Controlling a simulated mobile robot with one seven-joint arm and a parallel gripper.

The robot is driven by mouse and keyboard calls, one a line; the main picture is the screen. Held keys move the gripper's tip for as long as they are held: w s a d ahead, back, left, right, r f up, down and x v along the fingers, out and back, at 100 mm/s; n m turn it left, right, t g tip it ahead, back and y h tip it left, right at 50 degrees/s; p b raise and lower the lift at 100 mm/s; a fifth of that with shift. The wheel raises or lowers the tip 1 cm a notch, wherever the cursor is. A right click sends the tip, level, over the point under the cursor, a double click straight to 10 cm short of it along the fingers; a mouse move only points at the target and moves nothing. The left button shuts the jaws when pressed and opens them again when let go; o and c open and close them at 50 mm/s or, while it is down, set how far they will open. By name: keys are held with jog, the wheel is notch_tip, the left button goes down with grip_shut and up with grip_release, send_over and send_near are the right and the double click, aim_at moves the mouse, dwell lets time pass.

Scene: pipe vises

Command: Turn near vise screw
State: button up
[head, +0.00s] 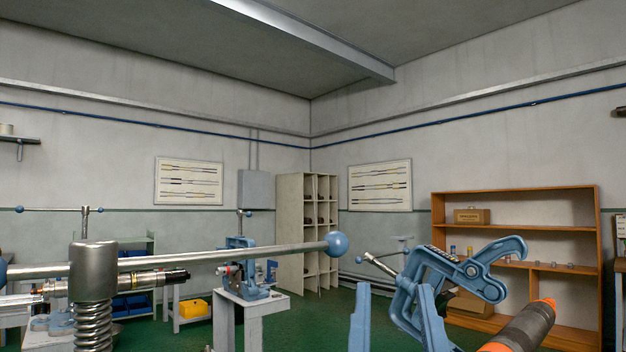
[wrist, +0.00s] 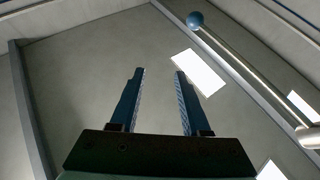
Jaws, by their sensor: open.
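The near vise screw (head: 93,318) stands upright at the lower left of the head view, a thick threaded steel post with a round head. A long steel handle bar (head: 220,256) passes through its head and ends in a blue ball (head: 337,243). The bar also shows at the right of the wrist view (wrist: 252,78), with its ball (wrist: 195,19) at the top. My gripper (head: 395,286) points upward, open and empty, right of and below the ball in the head view. In the wrist view its fingers (wrist: 159,72) are left of the bar and apart from it.
A blue hooked vise frame (head: 462,265) stands behind my gripper, with a dark, orange-banded pipe (head: 525,328) at lower right. Another blue vise (head: 247,280) stands on a grey stand farther back. A wooden shelf (head: 515,190) is against the right wall. Above my fingers is open air.

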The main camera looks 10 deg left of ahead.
jog(key=w+r+g+p, duration=0.3)
jog(key=r+p, duration=0.4)
jog(key=p, duration=0.6)
jog(key=w+r+g+p, duration=0.25)
jog(key=r+p, duration=0.45)
jog(key=p, duration=0.5)
jog(key=m+g+y+p, duration=0.2)
jog(key=m+p, duration=0.8)
jog(key=m, duration=0.5)
send_near(234, 255)
jog(key=w+p, duration=0.1)
jog(key=w, duration=0.2)
jog(key=w+a+f+p, duration=0.1)
jog(key=w+p, duration=0.1)
jog(key=w, duration=0.2)
jog(key=w+p, duration=0.2)
jog(key=w, duration=0.2)
jog(key=shift+a+f, duration=0.15)
jog(key=shift+s, duration=0.1)
grip_shut()
